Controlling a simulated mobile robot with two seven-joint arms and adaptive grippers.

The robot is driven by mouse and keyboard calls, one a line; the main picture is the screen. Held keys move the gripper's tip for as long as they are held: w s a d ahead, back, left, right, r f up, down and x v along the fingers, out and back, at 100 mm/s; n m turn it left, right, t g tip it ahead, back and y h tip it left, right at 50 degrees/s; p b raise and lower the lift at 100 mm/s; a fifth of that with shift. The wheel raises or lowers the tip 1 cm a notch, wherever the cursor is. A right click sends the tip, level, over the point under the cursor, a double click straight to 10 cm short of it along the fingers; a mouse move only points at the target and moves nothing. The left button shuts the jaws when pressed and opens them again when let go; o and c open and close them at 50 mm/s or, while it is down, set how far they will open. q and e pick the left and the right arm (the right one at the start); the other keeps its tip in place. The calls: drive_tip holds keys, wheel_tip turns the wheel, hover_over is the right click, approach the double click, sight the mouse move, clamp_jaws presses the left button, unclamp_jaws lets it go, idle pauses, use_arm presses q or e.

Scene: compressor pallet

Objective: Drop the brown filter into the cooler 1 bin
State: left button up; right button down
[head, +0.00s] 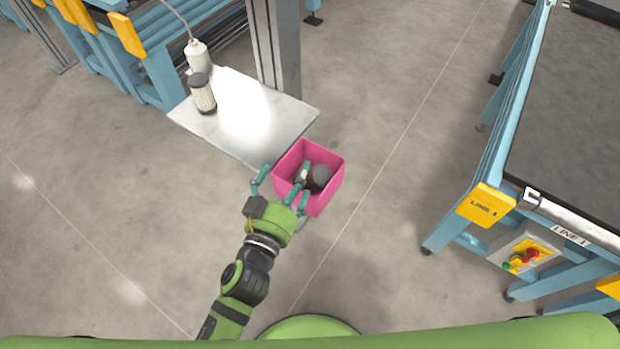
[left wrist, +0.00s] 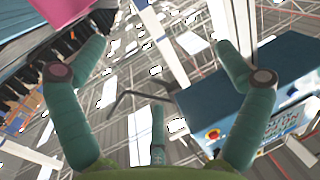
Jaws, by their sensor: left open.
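The brown filter (head: 313,183), dark with a grey round cap, lies tilted inside the pink bin (head: 325,203) in the head view. I see no label on this bin. My left gripper (head: 286,178) is at the bin's near left side, its teal fingers spread open, one outside the bin and others over its inside. No finger visibly closes on the filter; contact cannot be told. In the left wrist view the open fingers (left wrist: 160,60) show nothing between them. My right gripper is out of view.
A white table (head: 270,125) behind the bin carries a pale filter (head: 202,93) with a dark cap and a white bottle-shaped part (head: 197,55) on a cable. A grey post rises behind it. A blue-framed conveyor (head: 570,120) stands right. Floor between is clear.

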use_arm(q)
drive_tip(key=shift+v, duration=1.8)
drive_tip(key=shift+f, duration=0.1)
drive_tip(key=s+a+f+g+y, duration=0.1)
drive_tip(key=s+a+f+g, duration=0.2)
drive_tip(key=f, duration=0.8)
drive_tip(key=s+a+f+g+y, duration=0.2)
drive_tip(key=s+a+f, duration=0.1)
drive_tip(key=f, duration=0.8)
drive_tip(key=s+a+f+g+y, duration=0.1)
drive_tip(key=s+a+f+g, duration=0.15)
drive_tip(key=f, duration=0.85)
drive_tip(key=s+a+f+n+g+y, duration=0.1)
drive_tip(key=s+a+f+g, duration=0.3)
drive_tip(key=s+f, duration=0.3)
drive_tip(key=s+a+f+g+y, duration=0.1)
drive_tip(key=s+a+f+g, duration=0.2)
drive_tip(key=s, duration=1.2)
drive_tip(key=a+f, duration=0.3)
drive_tip(key=shift+s+a+f+n+g, duration=0.25)
drive_tip(key=shift+s+f+n+g, duration=0.05)
drive_tip(key=shift+f+n+g, duration=0.1)
